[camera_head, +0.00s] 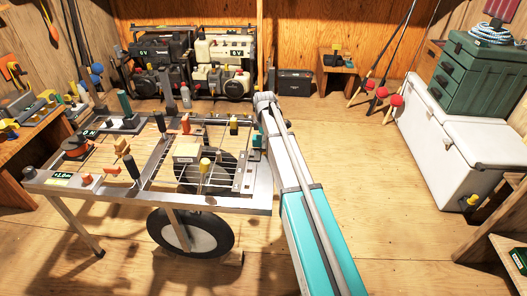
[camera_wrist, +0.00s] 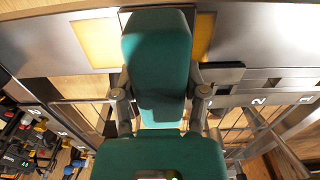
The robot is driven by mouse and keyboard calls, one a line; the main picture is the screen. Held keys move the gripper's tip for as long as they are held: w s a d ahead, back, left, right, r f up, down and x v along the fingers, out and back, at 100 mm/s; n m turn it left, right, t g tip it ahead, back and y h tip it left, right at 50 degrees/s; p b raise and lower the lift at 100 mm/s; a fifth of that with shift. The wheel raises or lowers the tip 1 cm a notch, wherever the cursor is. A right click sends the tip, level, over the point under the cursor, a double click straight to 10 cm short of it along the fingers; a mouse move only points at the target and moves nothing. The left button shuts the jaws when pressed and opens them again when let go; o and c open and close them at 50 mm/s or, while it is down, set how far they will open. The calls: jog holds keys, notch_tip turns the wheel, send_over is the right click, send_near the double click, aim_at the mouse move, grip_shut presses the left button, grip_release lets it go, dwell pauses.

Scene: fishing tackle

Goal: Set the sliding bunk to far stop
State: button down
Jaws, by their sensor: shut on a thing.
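The sliding bunk appears to be the dark green padded block (camera_wrist: 157,60) in the middle of the wrist view. My gripper (camera_wrist: 160,85) has a grey finger on each side of it and is shut on it. In the head view a small green block (camera_head: 256,142) shows at the right side of the trailer frame (camera_head: 225,197), beside my arm's far end. My fingers are not clear there. Which stop the bunk is at cannot be told.
The trailer frame carries several posts, knobs and a pale box (camera_head: 186,152); its wheel (camera_head: 190,232) is below. Engines (camera_head: 225,55) stand behind. A white chest (camera_head: 440,140) with a green tackle box (camera_head: 480,72) is at right. Floor between is clear.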

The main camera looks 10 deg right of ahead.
aim_at(262, 166)
jog(key=w, duration=0.2)
jog(key=w+d, duration=0.2)
jog(key=w, duration=0.1)
jog(key=shift+w, duration=0.3)
jog(key=shift+c, duration=0.6)
grip_release()
jog(key=shift+s+a, duration=0.1)
jog(key=s+a, duration=0.1)
jog(key=s, duration=0.4)
jog(key=s+a, duration=0.2)
jog(key=s, duration=0.3)
jog(key=s+a, duration=0.2)
jog(key=s, duration=0.3)
jog(key=shift+s, duration=0.4)
jog(key=shift+w+r+p, duration=0.2)
jog(key=shift+r+p, duration=0.35)
notch_tip(262, 166, up, 13)
jog(key=p, duration=1.3)
jog(key=s+a+m, duration=0.1)
jog(key=s+m, duration=0.4)
jog(key=s, duration=0.5)
jog(key=shift+a+r+m, duration=0.15)
jog(key=shift+r+m, duration=0.05)
jog(key=shift+m, duration=0.1)
